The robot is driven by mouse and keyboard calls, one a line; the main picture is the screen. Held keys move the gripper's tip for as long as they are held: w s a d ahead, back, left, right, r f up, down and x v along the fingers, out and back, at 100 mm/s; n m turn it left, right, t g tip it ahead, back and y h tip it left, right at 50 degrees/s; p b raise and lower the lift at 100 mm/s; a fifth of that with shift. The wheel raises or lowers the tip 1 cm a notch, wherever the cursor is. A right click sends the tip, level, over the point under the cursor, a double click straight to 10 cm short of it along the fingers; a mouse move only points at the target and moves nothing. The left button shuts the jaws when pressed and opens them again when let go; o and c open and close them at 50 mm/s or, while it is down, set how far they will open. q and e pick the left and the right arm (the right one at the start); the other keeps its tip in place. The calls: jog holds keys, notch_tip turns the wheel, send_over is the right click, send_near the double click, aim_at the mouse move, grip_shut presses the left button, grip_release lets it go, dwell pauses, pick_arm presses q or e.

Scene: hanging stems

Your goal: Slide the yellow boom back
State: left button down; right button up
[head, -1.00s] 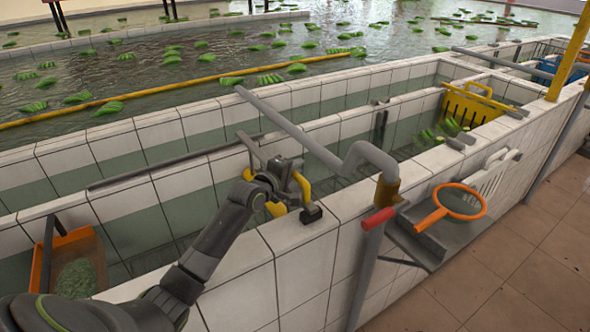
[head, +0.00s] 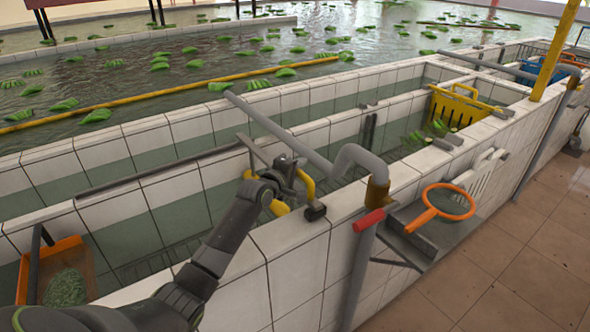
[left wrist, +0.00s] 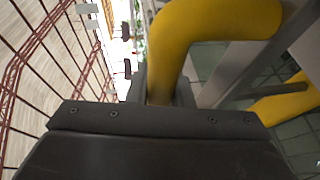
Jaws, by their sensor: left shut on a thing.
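The yellow boom (head: 150,98) is a long thin yellow pole lying on the water of the far pool, from the left edge toward the middle of the head view. My left gripper (head: 297,180) is well apart from it, over the near tiled wall. It is shut on a curved yellow handle (head: 308,188), a bent tube on a grey metal frame. The handle fills the middle of the left wrist view (left wrist: 172,50), rising from between the dark jaws. Part of the handle is hidden by the gripper. My right gripper is out of view.
Tiled channel walls (head: 245,268) run diagonally. A grey bent pipe (head: 350,160) and an orange-rimmed net (head: 440,205) stand right of my gripper. A yellow crate (head: 460,107) sits in the channel. Green bunches (head: 160,63) float on the pool. Open tiled floor lies at the lower right.

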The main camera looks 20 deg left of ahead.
pick_arm(q)
jog(key=c, duration=1.7)
grip_release()
jog(key=shift+r, duration=0.1)
jog(key=o, duration=0.4)
jog(key=shift+w+d, duration=0.15)
jog(key=shift+w, duration=0.1)
jog(key=shift+s, duration=0.1)
jog(key=shift+s, duration=0.4)
jog(key=v, duration=1.6)
jog(key=shift+s, duration=0.25)
